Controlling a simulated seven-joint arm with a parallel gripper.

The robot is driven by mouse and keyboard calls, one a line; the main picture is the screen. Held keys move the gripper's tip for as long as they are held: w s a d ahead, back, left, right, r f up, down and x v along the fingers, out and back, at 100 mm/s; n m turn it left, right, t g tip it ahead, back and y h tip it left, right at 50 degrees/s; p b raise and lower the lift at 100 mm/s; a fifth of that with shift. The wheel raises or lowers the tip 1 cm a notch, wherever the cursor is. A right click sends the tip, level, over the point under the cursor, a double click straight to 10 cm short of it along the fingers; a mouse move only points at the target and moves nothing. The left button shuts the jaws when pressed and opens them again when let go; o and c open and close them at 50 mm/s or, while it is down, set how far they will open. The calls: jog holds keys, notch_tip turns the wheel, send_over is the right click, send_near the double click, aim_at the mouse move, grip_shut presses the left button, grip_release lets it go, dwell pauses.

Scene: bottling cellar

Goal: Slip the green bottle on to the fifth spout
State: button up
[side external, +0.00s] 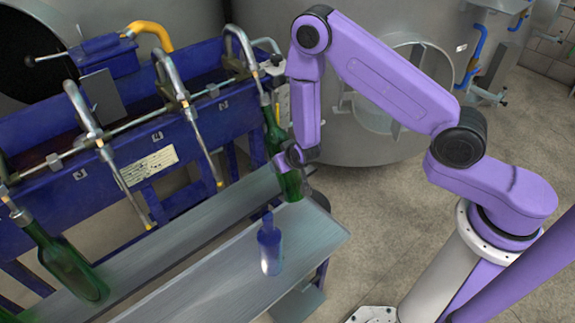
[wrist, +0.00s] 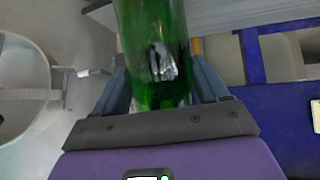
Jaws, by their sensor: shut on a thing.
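A green bottle (side external: 275,135) is held near the right end of the filling bench, neck up and slightly tilted. My gripper (side external: 290,158) is shut around its body. The bottle's mouth meets the tip of the rightmost spout (side external: 243,50); I cannot tell whether the tip is inside the neck. Its base is close to the metal shelf, and contact there is unclear. In the wrist view the bottle (wrist: 155,40) fills the space between my fingers (wrist: 160,88), with a pale reflection on the glass; its mouth is out of view.
Another green bottle (side external: 65,262) hangs tilted at the far-left spout. Middle spouts (side external: 88,122) (side external: 192,112) are empty. A small blue bottle (side external: 269,248) stands on the front metal shelf (side external: 200,280).

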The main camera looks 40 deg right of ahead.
jog(key=shift+t, duration=0.7)
jog(key=shift+w+r, duration=0.25)
jog(key=shift+w, duration=0.4)
jog(key=shift+w+r, duration=0.3)
jog(key=shift+w, duration=0.35)
jog(key=shift+w+r, duration=0.25)
jog(key=shift+w, duration=0.4)
jog(key=shift+w+f+m+t, duration=0.15)
jog(key=shift+w+f+t, duration=0.4)
jog(key=shift+w, duration=0.25)
jog(key=shift+w+f+m+t, duration=0.15)
jog(key=shift+w+f+t, duration=0.35)
jog(key=shift+w, duration=0.25)
jog(key=shift+s+f, duration=0.1)
jog(key=shift+f, duration=0.85)
jog(key=o, duration=1.4)
jog(key=shift+s+f, duration=0.1)
